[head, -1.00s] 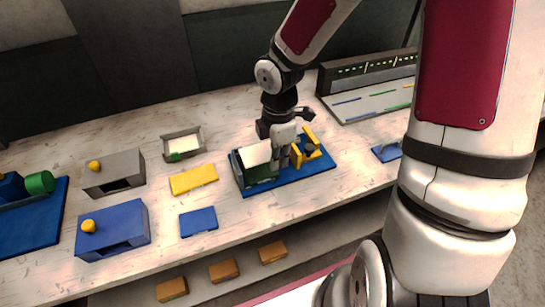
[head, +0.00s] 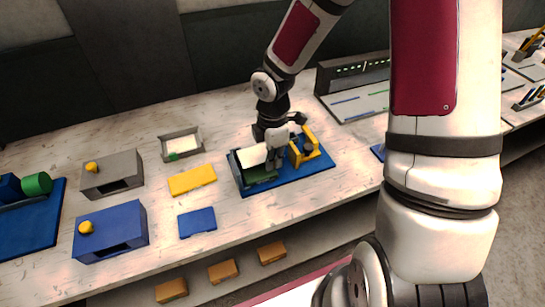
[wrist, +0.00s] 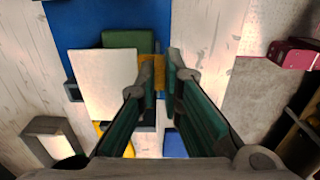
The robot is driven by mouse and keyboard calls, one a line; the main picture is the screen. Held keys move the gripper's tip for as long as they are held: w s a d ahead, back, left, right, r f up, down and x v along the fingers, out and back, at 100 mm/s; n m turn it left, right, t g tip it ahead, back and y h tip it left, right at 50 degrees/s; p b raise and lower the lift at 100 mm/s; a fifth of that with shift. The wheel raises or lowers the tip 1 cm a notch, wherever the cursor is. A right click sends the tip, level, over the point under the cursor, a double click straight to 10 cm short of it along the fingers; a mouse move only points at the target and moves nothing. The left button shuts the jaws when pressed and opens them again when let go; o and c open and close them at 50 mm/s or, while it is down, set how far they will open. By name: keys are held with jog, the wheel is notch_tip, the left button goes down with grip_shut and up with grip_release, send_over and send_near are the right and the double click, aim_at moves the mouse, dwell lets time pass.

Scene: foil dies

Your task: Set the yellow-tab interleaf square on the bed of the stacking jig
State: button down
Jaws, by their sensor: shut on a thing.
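The stacking jig is a blue base plate (head: 318,166) with dark walls and a green bed (head: 262,178); the green bed (wrist: 128,41) also shows in the wrist view. The interleaf is a white sheet (head: 248,156) over the left part of the jig, seen from above in the wrist view (wrist: 103,85). My gripper (head: 274,163) is shut on its yellow tab (wrist: 159,72), with the tab between the fingertips (wrist: 161,78). The sheet hides part of the bed. I cannot tell whether it touches the bed.
A yellow bracket (head: 304,147) stands on the base plate right of my gripper. A yellow pad (head: 192,179), a blue pad (head: 197,221) and a grey tray (head: 181,144) lie to the left. Grey (head: 112,174) and blue (head: 110,231) boxes stand further left. A panelled rack (head: 352,75) is behind.

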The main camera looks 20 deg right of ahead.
jog(key=c, duration=1.7)
grip_release()
jog(key=shift+f, duration=0.1)
notch_tip(320, 180, up, 12)
jog(key=p, duration=0.1)
jog(key=s+r+m+t, duration=0.2)
jog(key=s+r+m, duration=0.4)
jog(key=s+r+m+t, duration=0.1)
jog(key=s+r+m, duration=0.5)
jog(key=s+r+m+t, duration=0.2)
jog(key=s+r+m, duration=0.4)
jog(key=s+r, duration=0.1)
jog(key=shift+t, duration=0.3)
